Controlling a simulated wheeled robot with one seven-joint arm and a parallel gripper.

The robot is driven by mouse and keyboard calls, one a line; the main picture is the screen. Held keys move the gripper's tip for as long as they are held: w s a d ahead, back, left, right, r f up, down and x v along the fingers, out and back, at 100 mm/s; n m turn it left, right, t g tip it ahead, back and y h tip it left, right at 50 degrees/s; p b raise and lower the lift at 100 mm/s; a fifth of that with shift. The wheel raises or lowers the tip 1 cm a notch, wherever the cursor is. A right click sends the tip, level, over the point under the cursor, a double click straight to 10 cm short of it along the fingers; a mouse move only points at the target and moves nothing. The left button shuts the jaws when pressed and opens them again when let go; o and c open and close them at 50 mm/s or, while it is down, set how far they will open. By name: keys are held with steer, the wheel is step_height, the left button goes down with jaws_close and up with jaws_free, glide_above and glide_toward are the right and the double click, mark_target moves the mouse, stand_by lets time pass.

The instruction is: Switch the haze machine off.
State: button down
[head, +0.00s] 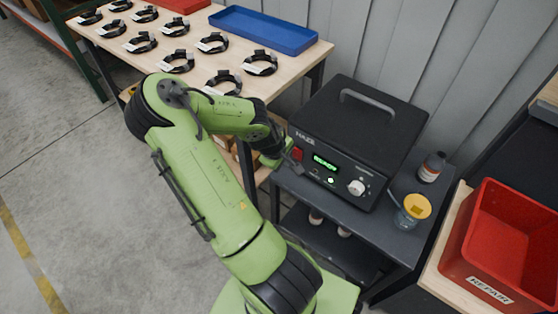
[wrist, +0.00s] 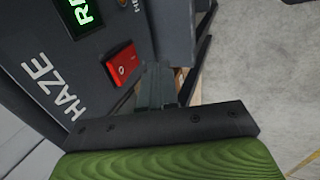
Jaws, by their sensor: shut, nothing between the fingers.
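The haze machine (head: 362,115) is a dark box with a top handle, standing on a grey cart. The red switch also shows in the wrist view (wrist: 123,62), beside the HAZE lettering. My gripper (head: 294,164) is shut and empty, close to the switch. In the wrist view its fingers (wrist: 160,82) lie just right of the switch; I cannot tell whether they touch the machine.
A red REPAIR tote (head: 505,245) is further right. A wooden table (head: 190,82) with several black cable coils and a blue tray (head: 263,30) stands behind my arm. Open floor lies left.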

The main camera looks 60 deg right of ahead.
mark_target(296, 152)
steer(key=d, duration=0.3)
steer(key=shift+s+d+r, duration=0.1)
steer(key=shift+s+r, duration=0.15)
steer(key=shift+r, duration=0.15)
steer(key=shift+s+d+r+y+p, duration=0.1)
steer(key=shift+d+r+y+p, duration=0.25)
steer(key=shift+d+y+p, duration=0.2)
steer(key=shift+f, duration=0.2)
steer(key=shift+a, duration=0.1)
steer(key=shift+r, duration=0.15)
steer(key=shift+r+p, duration=0.6)
steer(key=shift+r, duration=0.1)
